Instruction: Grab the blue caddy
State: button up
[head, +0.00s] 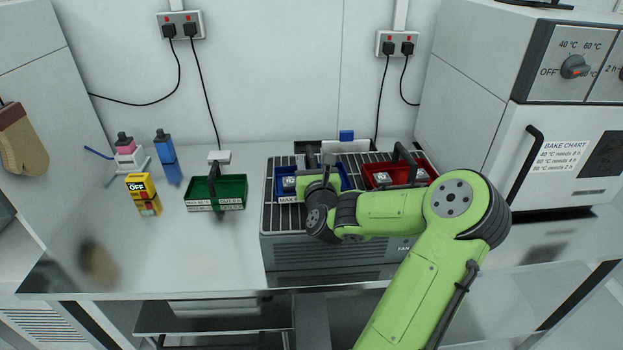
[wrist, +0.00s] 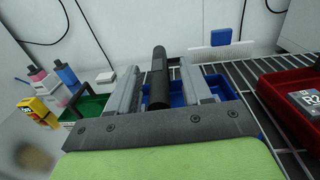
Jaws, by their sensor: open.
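The blue caddy (head: 281,184) sits on the wire rack of a grey bench unit, left of a red caddy. My arm hides part of it in the head view. Its blue body also shows in the wrist view (wrist: 222,88), behind and between my fingers. Its black upright handle (wrist: 158,82) stands between my two fingers. My gripper (wrist: 160,84) is open, with one finger on each side of the handle and a visible gap on both sides. In the head view my gripper (head: 318,168) is over the blue caddy.
The red caddy (head: 424,172) stands close on the right on the same rack (head: 268,212). A green caddy (head: 233,188) is on the bench to the left. A white oven (head: 530,140) bounds the right side.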

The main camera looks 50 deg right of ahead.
grip_shut()
jog(key=shift+r, duration=0.1)
dwell(0.4)
